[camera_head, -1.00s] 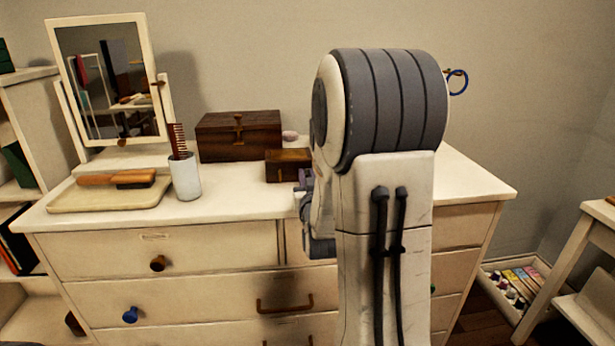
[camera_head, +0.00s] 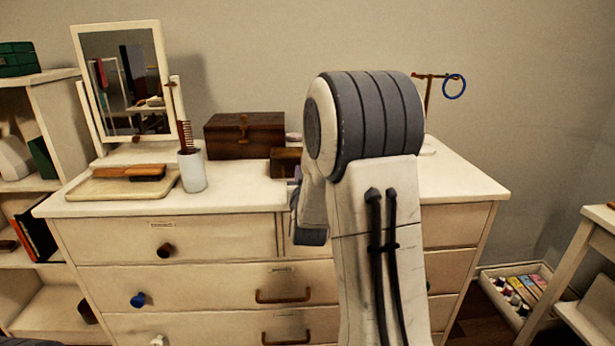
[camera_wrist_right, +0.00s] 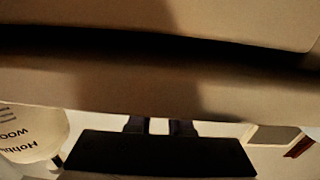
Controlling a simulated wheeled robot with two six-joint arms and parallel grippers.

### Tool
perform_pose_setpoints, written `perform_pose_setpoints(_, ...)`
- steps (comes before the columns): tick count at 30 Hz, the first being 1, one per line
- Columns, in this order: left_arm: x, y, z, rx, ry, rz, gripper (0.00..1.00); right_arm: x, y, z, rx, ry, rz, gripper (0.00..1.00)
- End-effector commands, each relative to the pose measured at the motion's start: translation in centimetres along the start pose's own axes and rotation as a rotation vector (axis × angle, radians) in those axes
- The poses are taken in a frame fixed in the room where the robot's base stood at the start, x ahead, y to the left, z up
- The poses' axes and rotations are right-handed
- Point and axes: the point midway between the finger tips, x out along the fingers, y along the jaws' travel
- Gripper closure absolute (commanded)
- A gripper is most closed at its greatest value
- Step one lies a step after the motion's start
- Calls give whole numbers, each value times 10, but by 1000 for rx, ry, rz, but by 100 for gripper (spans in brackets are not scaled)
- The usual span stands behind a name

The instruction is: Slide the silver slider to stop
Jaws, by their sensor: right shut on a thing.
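I cannot make out a silver slider in either view. My right arm stands in front of the white dresser (camera_head: 110,228) in the head view and hides its own gripper there. In the right wrist view my right gripper (camera_wrist_right: 159,125) shows as two dark fingers reaching up from a black bar. Their tips end at a pale beige panel (camera_wrist_right: 150,92). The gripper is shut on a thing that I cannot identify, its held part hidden. My left gripper is in neither view.
On the dresser are a mirror (camera_head: 122,85), a tray (camera_head: 100,190) with a brush, a cup (camera_head: 193,172) with a comb, a wooden box (camera_head: 245,140) and a smaller box (camera_head: 285,161). A blue ring (camera_head: 454,86) hangs on a stand. A label-bearing white object (camera_wrist_right: 30,130) shows in the wrist view.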

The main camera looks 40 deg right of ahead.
Motion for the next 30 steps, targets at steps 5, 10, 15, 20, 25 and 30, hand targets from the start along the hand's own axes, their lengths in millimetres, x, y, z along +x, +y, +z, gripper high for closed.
perform_pose_setpoints(5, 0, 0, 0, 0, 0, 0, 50, -1, -10, 0, 1, 0, -14, 70)
perform_pose_setpoints(10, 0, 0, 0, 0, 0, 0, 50, -1, -12, 0, 1, 0, -15, 50)
perform_pose_setpoints(15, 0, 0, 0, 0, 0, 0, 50, -1, -11, 0, 0, 0, -14, 50)
perform_pose_setpoints(20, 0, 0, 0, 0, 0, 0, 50, -10, -10, 0, 1, 0, -14, 50)
perform_pose_setpoints(25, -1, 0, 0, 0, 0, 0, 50, -40, -9, 0, 0, -1, -15, 50)
perform_pose_setpoints(30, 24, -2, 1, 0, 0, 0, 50, -68, -8, 5, 2, 8, -13, 50)
